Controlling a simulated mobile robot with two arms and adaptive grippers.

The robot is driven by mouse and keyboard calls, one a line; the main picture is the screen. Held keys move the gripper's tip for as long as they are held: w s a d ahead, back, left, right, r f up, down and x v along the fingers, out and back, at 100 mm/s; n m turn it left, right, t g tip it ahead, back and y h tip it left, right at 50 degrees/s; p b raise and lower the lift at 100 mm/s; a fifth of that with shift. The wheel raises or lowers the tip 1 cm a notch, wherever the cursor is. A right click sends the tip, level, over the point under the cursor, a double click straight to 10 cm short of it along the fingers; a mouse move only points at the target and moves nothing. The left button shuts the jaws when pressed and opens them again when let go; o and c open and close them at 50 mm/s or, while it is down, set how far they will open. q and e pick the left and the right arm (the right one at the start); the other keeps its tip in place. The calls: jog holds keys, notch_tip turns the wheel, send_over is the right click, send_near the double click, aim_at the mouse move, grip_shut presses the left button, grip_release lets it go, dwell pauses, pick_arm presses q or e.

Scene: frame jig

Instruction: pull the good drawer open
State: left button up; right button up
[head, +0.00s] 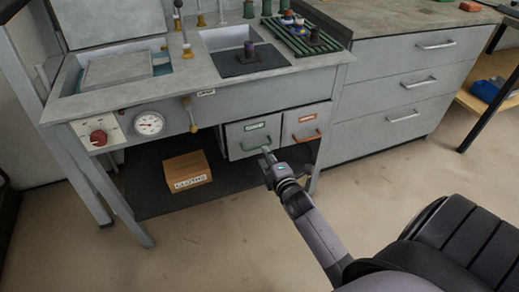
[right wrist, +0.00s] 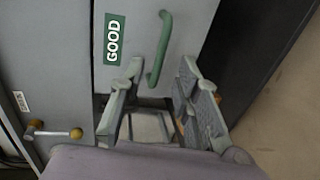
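The good drawer (head: 238,141) is a grey box under the bench with a green label and a green handle (head: 256,148). In the right wrist view the drawer front (right wrist: 185,15) bears a green GOOD label (right wrist: 114,39). The green bar handle (right wrist: 160,50) lies ahead of and between the fingers there. My right gripper (head: 266,157) is at the handle in the head view. Its two fingers (right wrist: 160,75) are apart in the right wrist view. Whether a finger touches the handle, I cannot tell. The drawer looks closed. My left gripper is in neither view.
A grey drawer with a red label and red handle (head: 308,137) is just right of the good drawer. A cardboard box (head: 187,171) sits on the dark lower shelf (head: 150,203). A lever with a yellow knob (head: 193,128) hangs at the bench front. Floor is clear in front.

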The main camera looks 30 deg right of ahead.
aim_at(259, 147)
jog(key=b+x, duration=0.1)
jog(key=x, duration=0.6)
jog(key=shift+f, duration=0.1)
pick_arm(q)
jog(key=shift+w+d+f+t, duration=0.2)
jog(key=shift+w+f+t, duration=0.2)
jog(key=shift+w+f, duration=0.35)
pick_arm(e)
jog(key=shift+c, duration=0.5)
grip_shut()
